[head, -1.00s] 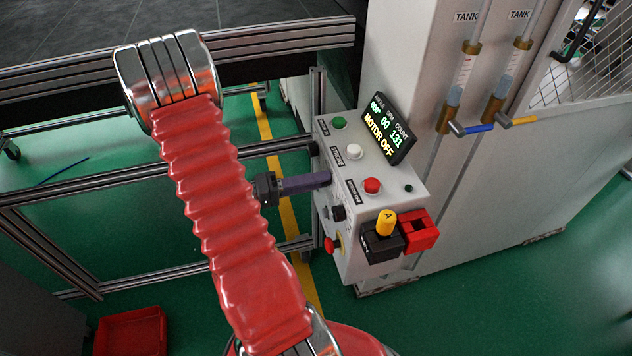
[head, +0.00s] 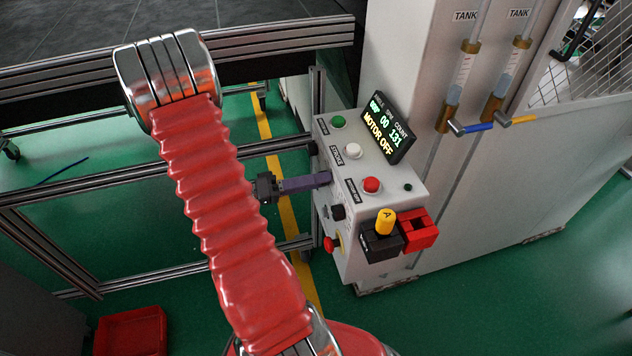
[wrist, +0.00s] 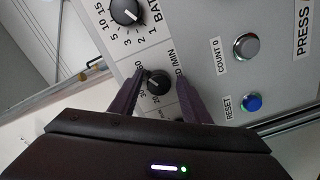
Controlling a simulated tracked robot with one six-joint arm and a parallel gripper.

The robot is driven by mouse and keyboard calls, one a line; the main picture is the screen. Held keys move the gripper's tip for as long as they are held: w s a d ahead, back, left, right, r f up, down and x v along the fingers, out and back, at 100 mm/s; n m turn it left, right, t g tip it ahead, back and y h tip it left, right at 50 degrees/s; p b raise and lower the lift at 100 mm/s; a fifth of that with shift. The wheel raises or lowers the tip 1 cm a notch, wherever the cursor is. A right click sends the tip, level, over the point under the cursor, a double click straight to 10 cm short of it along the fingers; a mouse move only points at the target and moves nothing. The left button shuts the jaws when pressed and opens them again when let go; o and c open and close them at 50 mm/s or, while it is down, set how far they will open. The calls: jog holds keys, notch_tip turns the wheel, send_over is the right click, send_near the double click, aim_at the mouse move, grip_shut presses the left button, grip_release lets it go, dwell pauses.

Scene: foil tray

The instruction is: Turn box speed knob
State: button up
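The black speed knob (wrist: 157,83), with a white pointer mark and a partly hidden "D /MIN" label, is on the grey control box (head: 390,190). In the wrist view, my gripper (wrist: 160,80) has its two purple fingers apart, one on each side of the knob. A small gap seems to show beside each finger; I cannot tell whether either touches. In the head view my gripper (head: 327,179) reaches the box's left side, and the knob is hidden there.
A larger batch knob (wrist: 126,10) sits close above. The COUNT 0 button (wrist: 246,47) and blue RESET button (wrist: 250,103) are to the right. In the head view, the display (head: 387,128) reads MOTOR OFF, and a red emergency button (head: 331,244) sits low on the box.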

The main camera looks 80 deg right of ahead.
jog(key=shift+o, duration=0.3)
jog(key=shift+w+r, duration=0.1)
jog(key=v, duration=1.3)
jog(key=shift+w+a, duration=0.2)
jog(key=shift+w, duration=0.05)
jog(key=shift+n, duration=0.3)
